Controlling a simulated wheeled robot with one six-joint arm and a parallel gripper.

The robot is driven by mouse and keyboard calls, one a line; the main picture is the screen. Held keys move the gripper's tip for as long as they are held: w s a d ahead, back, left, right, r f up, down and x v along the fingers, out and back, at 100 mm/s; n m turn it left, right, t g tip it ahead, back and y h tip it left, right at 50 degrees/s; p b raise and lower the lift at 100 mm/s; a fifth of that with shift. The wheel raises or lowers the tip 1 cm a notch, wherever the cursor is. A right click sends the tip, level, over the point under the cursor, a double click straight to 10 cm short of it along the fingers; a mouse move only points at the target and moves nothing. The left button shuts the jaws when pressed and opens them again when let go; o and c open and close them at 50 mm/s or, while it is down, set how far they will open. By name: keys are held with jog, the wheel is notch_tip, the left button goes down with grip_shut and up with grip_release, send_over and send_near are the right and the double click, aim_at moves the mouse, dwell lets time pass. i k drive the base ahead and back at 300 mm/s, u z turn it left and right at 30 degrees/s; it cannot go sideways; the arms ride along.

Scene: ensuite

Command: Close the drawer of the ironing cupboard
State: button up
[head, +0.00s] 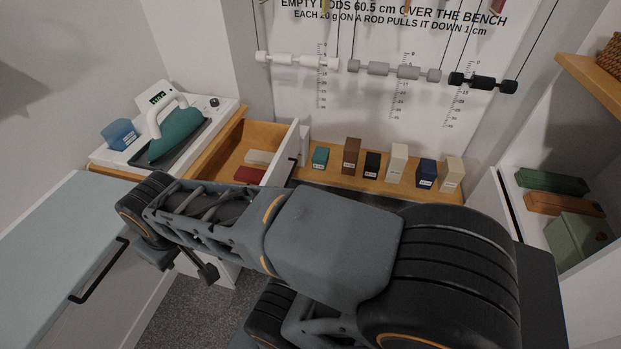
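The drawer (268,134) of the ironing cupboard is open in the head view, left of centre. It has wooden sides, and its white front panel (284,152) faces right with a dark handle (293,160). A red block (249,174) and a cream block (262,158) lie inside. The cupboard's top (105,157) carries a teal iron (178,138) and a blue cup (120,134). My arm crosses in front and hides the drawer's near part. My gripper (182,263) hangs at the arm's left end, nearer than the drawer; its opening is unclear and no held object shows.
Several small labelled blocks (397,164) stand on the wooden bench right of the drawer. Rods (395,70) hang above it. A pale blue board (50,225) lies at left, with a black handle (95,275) below. Shelves with boxes (565,204) stand at right. Grey floor (185,315) is clear.

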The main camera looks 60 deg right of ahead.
aim_at(281, 138)
jog(key=z, duration=0.05)
jog(key=k, duration=0.2)
jog(key=z, duration=1.6)
jog(key=i, duration=0.5)
jog(key=u, duration=0.05)
jog(key=k, duration=0.35)
jog(key=u, duration=0.75)
jog(key=i, duration=0.65)
jog(key=z, duration=0.8)
